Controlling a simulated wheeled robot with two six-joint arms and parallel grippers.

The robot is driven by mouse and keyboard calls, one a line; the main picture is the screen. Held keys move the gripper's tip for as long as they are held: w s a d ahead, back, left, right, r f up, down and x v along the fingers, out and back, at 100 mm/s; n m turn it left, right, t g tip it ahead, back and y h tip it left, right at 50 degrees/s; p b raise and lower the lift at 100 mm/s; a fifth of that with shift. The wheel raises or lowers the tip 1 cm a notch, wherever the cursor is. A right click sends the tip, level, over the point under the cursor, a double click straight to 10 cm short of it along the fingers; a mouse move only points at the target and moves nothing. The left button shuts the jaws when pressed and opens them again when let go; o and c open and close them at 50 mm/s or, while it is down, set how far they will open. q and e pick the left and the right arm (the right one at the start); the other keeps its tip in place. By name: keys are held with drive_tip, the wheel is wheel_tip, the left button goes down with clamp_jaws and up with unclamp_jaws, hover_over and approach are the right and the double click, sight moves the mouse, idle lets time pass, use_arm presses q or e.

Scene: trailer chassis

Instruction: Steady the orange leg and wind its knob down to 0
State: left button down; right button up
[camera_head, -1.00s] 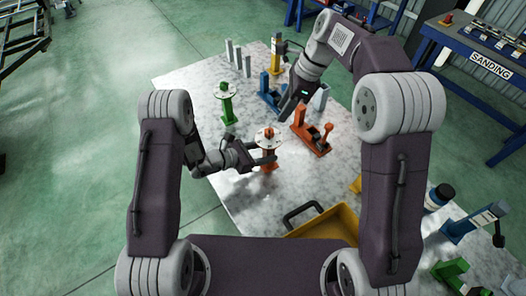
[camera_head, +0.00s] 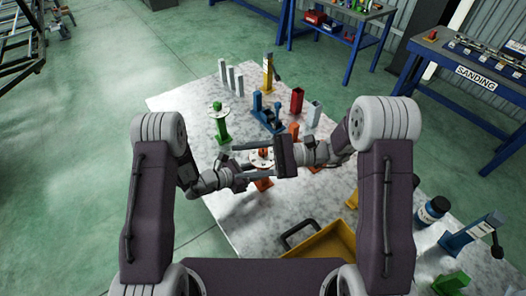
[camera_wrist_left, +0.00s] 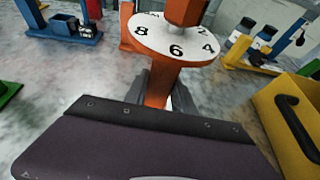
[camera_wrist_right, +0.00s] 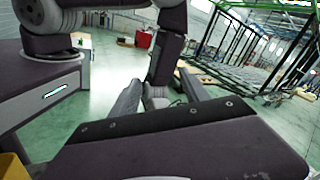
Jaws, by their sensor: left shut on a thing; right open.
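The orange leg (camera_head: 263,184) stands upright on the table, with a white numbered dial (camera_wrist_left: 175,48) and an orange knob (camera_wrist_left: 186,11) on top. In the left wrist view the 8, 6 and 4 face the camera; no pointer can be read. My left gripper (camera_wrist_left: 163,95) is shut on the leg's post (camera_wrist_left: 160,78) below the dial. My right gripper (camera_head: 232,162) is open and level, its long fingers pointing left on either side of the knob in the head view. The right wrist view does not show the knob; whether the fingers touch it cannot be told.
A green leg (camera_head: 219,125) with its own dial stands behind. Blue (camera_head: 266,118) and red (camera_head: 297,100) fixtures stand farther back. A yellow tray (camera_head: 328,243) lies at the front, with bottles (camera_head: 432,211) to its right.

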sight(267, 154)
drive_tip(key=w+d+f+m+t+h, duration=0.3)
drive_tip(key=d+f+m+t+h, duration=0.2)
drive_tip(key=d+f+m+t, duration=0.75)
drive_tip(key=w+a+m+t, duration=0.1)
drive_tip(key=w+a, duration=0.1)
drive_tip(key=w+a+r+m, duration=0.1)
drive_tip(key=w+a, duration=0.2)
drive_tip(key=w+a+r+m+t, duration=0.1)
drive_tip(key=w+a, duration=0.1)
drive_tip(key=w, duration=0.1)
drive_tip(key=shift+w+a+r+m+t, duration=0.2)
drive_tip(key=shift+w+a+m+t, duration=0.05)
drive_tip(key=shift+a+m+t, duration=0.15)
drive_tip(key=shift+g, duration=0.25)
clamp_jaws()
